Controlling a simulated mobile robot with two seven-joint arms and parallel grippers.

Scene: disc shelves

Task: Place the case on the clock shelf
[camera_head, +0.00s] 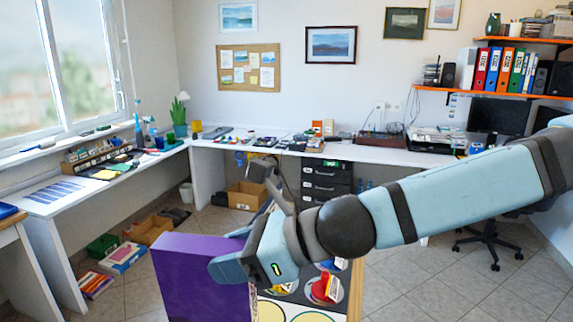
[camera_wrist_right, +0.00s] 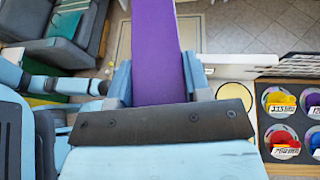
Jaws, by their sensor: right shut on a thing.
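A purple case (camera_head: 200,275) is held in front of me, its broad flat side facing the camera in the head view. My right gripper (camera_head: 238,262) is shut on its right edge. In the right wrist view the case (camera_wrist_right: 157,45) stands between the two light blue fingers of my right gripper (camera_wrist_right: 158,88) and reaches away from them. Behind the gripper is a wood-edged display with round discs (camera_head: 322,290); the arm and case hide part of it. It also shows in the right wrist view (camera_wrist_right: 263,140). I cannot make out a clock shelf. My left gripper is not seen.
A long white desk (camera_head: 400,155) with clutter runs along the back wall. Orange wall shelves (camera_head: 490,94) hold binders. A white side desk (camera_head: 45,205) stands under the window. Boxes (camera_head: 147,228) lie on the floor at left.

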